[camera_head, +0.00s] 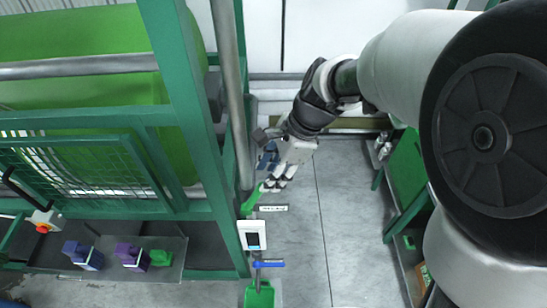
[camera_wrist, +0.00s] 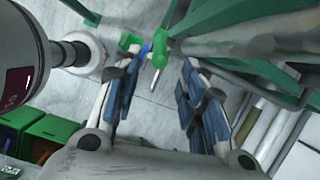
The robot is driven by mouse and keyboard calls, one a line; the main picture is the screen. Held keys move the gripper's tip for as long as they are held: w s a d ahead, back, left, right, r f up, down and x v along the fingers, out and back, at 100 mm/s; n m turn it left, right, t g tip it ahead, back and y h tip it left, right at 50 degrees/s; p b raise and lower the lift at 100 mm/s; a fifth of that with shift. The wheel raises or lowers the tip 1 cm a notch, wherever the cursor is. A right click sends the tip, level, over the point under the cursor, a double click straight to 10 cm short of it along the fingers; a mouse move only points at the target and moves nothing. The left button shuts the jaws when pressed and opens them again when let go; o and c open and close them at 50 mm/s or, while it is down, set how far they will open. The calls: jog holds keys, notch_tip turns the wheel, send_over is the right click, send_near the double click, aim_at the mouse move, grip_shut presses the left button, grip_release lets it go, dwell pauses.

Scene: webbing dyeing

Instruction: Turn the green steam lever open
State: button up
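The green lever (camera_head: 251,203) sticks out beside the grey vertical pipe at the green machine frame. In the wrist view the green lever (camera_wrist: 160,49) lies ahead of my fingertips, near the middle of the gap between them, with a grey pin below it. My gripper (camera_head: 273,185) is close to the lever, just right of and above it in the head view. In the wrist view my gripper (camera_wrist: 158,78) is open, its two fingers well apart, with nothing held between them. I cannot tell whether a finger touches the lever.
A blue handle (camera_head: 268,264) sits below a white control box (camera_head: 252,235). A shelf (camera_head: 110,262) with purple and green items is at lower left. A green cabinet (camera_head: 407,170) stands at right. Grey floor (camera_head: 340,200) between is mostly clear.

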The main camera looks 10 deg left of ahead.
aim_at(256, 195)
jog(key=shift+c, duration=0.4)
jog(key=d+b, duration=0.1)
jog(key=d, duration=0.1)
jog(key=d+f+m+b, duration=0.1)
jog(key=b, duration=0.1)
jog(key=d+f+m+y+b, duration=0.1)
jog(key=d, duration=0.1)
jog(key=shift+w+d+b, duration=0.3)
jog(key=shift+w+b, duration=0.05)
jog(key=c, duration=0.4)
jog(key=d+m+y+b, duration=0.1)
jog(key=d, duration=0.2)
jog(key=d+m+y+b, duration=0.1)
jog(key=d+b, duration=0.1)
jog(key=shift+s+d+m, duration=0.1)
jog(key=shift+d+m, duration=0.2)
jog(key=shift+d, duration=0.1)
jog(key=c, duration=0.4)
jog(key=shift+s+a, duration=0.1)
grip_shut()
jog(key=a+f, duration=0.6)
jog(key=a, duration=0.3)
jog(key=shift+s+a+f, duration=0.15)
jog(key=shift+s+a, duration=0.15)
jog(key=shift+s, duration=0.1)
